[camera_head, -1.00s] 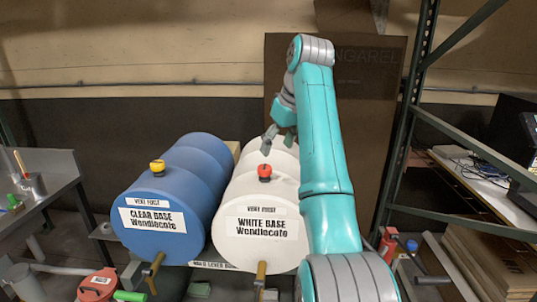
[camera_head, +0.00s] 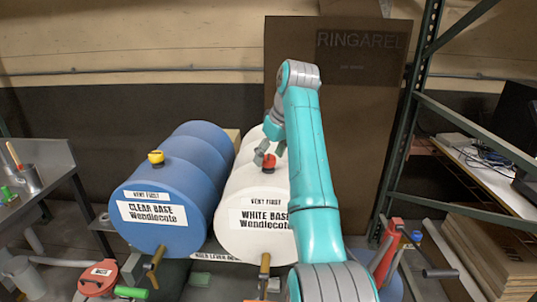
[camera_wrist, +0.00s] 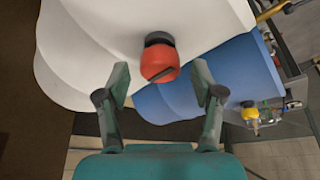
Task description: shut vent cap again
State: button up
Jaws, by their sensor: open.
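The red vent cap (camera_head: 268,161) sits on top of the white drum (camera_head: 238,195) labelled "WHITE BASE". The red cap (camera_wrist: 159,63) also shows in the wrist view, ahead of my gripper and roughly between its fingers, with a dark collar at its base. My gripper (camera_head: 265,150) is close to the cap in the head view. In the wrist view my gripper (camera_wrist: 158,85) has its fingers spread apart with nothing held. A yellow vent cap (camera_head: 156,157) sits on the blue drum (camera_head: 150,205) labelled "CLEAR BASE"; the yellow cap shows small in the wrist view (camera_wrist: 250,114).
The two drums lie side by side. A metal bench (camera_head: 45,185) stands at left, a green metal shelf frame (camera_head: 418,110) at right. A red container (camera_head: 98,279) is at lower left. A brown board (camera_head: 345,150) stands behind the drums.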

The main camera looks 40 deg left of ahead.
jog(key=shift+a+f, duration=0.1)
jog(key=shift+f, duration=0.05)
jog(key=c, duration=1.1)
jog(key=shift+c, duration=0.2)
